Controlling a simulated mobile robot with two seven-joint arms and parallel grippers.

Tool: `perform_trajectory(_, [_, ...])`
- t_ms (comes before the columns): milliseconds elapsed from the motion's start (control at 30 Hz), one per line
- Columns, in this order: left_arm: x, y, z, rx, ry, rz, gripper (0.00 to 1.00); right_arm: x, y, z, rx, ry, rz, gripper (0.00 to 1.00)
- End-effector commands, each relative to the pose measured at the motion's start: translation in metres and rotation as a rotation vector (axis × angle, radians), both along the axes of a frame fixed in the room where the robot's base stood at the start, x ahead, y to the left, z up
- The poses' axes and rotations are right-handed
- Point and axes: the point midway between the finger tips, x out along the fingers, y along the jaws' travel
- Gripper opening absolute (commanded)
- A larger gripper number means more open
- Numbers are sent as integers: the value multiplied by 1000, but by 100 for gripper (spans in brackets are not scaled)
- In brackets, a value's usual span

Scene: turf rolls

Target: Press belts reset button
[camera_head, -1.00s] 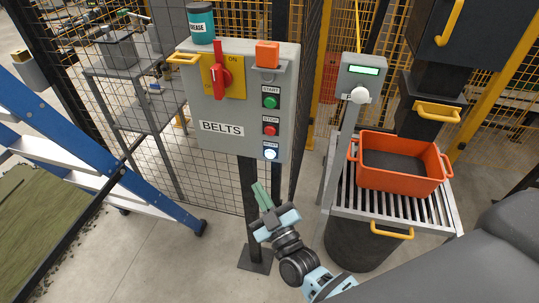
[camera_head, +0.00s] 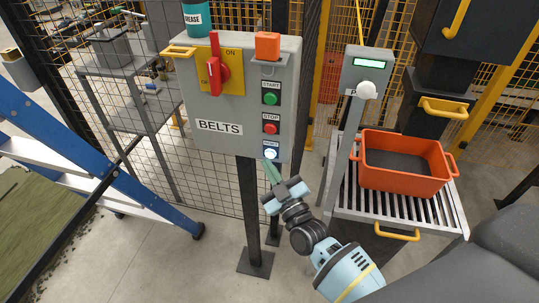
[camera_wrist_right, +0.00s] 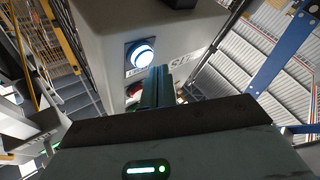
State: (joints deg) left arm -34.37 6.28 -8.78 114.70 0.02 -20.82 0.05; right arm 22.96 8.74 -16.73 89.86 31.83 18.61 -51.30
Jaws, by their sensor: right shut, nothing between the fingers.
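The grey BELTS control box (camera_head: 212,108) stands on a dark post. On its right side are a green START button (camera_head: 271,98), a red STOP button (camera_head: 270,128) and a lit white button (camera_head: 270,153) below, whose label looks like RESET. The lit button also shows in the right wrist view (camera_wrist_right: 140,56). My right gripper (camera_head: 271,170) is shut and empty, with its green fingertips just below the lit button. In the wrist view the fingertips (camera_wrist_right: 158,72) appear close beside it; I cannot tell whether they touch. My left gripper is not in view.
A red switch handle (camera_head: 215,75) sits on a yellow plate, and an orange block (camera_head: 267,46) rests on a small ledge of the box. An orange crate (camera_head: 400,190) stands on rollers at right. A blue ladder (camera_head: 90,170) is at left.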

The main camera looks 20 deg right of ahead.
Motion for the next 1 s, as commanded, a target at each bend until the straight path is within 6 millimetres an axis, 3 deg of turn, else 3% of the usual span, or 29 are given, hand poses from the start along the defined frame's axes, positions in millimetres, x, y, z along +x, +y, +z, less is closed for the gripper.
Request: perform_trajectory(1000, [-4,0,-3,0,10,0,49,0,0,0,0,0,0,0])
